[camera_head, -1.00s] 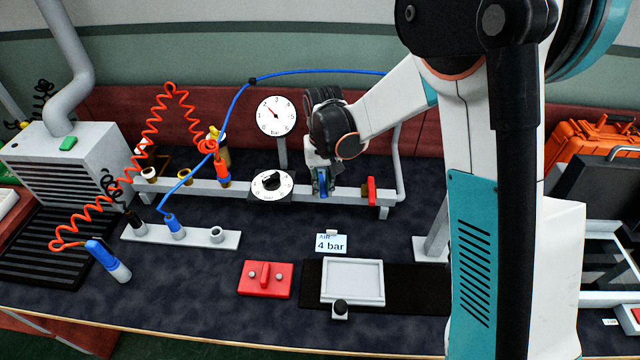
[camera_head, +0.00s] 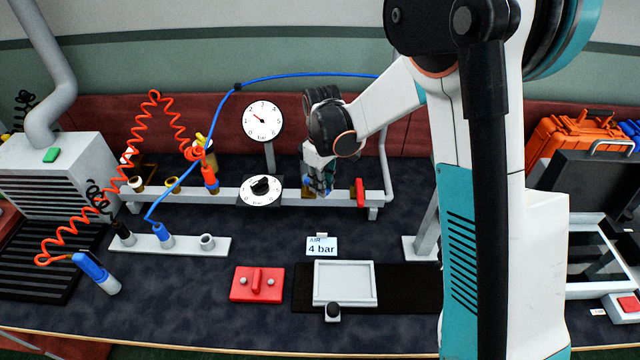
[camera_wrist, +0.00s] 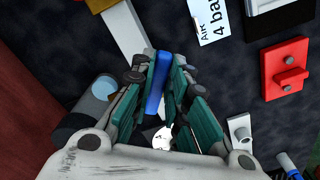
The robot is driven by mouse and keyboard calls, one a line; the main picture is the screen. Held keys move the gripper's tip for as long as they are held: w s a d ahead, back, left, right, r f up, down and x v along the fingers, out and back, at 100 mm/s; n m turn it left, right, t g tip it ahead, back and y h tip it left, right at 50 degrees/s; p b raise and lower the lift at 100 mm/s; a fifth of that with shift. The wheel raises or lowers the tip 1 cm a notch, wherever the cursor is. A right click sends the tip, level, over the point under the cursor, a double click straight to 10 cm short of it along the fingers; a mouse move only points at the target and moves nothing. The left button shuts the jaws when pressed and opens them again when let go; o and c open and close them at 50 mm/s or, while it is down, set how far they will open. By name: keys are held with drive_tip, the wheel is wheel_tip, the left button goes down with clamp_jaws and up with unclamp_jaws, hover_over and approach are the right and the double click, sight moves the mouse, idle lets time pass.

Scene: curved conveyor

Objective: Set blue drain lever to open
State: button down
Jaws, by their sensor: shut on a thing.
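The blue lever (camera_wrist: 156,82) shows as a narrow blue bar between my gripper's fingers in the wrist view. My gripper (camera_wrist: 158,88) is shut on it. In the head view my gripper (camera_head: 317,188) is at the grey pipe rail, between the dial knob and the red lever. There its fingers cover most of the blue lever, and its exact angle to the rail is hard to tell.
A red lever (camera_head: 360,193) stands on the rail (camera_head: 341,196) to the right. A dial knob (camera_head: 260,188) and a round gauge (camera_head: 262,121) are to the left. Red and blue hoses hang further left. A "4 bar" card (camera_head: 321,246), red block (camera_head: 257,284) and white tray (camera_head: 345,284) lie in front.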

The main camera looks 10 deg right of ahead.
idle(0.3)
drive_tip(key=c, duration=1.6)
unclamp_jaws()
drive_tip(key=shift+o, duration=0.2)
wheel_tip(320, 180, up, 12)
